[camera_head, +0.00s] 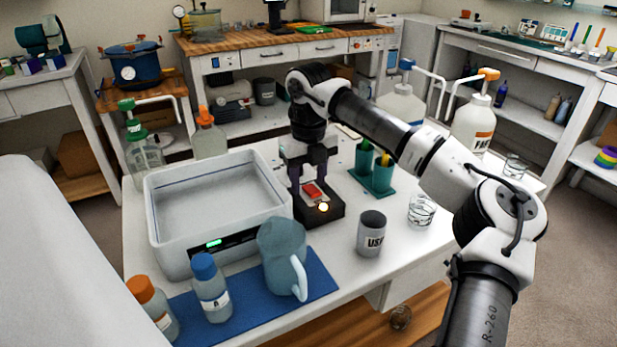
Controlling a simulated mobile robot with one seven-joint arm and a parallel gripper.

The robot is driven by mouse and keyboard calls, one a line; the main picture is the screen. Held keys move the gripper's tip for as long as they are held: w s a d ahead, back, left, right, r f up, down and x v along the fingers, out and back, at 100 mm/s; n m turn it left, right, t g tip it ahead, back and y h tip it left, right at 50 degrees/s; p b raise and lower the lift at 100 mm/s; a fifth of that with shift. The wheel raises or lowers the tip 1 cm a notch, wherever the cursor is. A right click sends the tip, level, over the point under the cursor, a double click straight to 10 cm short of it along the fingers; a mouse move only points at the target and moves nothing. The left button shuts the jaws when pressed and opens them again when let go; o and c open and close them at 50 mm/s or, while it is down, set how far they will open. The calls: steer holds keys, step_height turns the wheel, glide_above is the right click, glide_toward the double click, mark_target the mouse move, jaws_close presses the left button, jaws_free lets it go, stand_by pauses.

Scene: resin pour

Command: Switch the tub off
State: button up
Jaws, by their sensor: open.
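The white tub (165,222) stands at the left of the table, with clear liquid or a bare floor inside; I cannot tell which. A green display is lit on its dark front panel (225,243). Just right of the tub is a black switch box (327,214) with a red rocker switch (313,190) and a glowing amber lamp (323,207). I cannot tell whether a finger touches the switch.
A blue-grey jug (282,255) and a blue-capped bottle (211,290) stand on a blue mat (318,277) in front. A grey cup (371,234), a glass (421,211) and a green holder (378,181) stand right of the box. Pump bottles line the back.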

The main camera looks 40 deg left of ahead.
steer(key=shift+c, duration=0.2)
steer(key=c, duration=0.9)
steer(key=b, duration=0.1)
steer(key=y+b, duration=0.1)
steer(key=b, duration=0.1)
steer(key=shift+d+f+t+y, duration=0.2)
steer(key=shift+d+t+y, duration=0.1)
steer(key=shift+t, duration=0.1)
steer(key=shift+c, duration=0.2)
steer(key=shift+s+d+r+t+y+b, duration=0.15)
steer(key=shift+r+t+y+b, duration=0.2)
steer(key=shift+y+b, duration=0.65)
steer(key=shift+r, duration=0.1)
steer(key=o, duration=1)
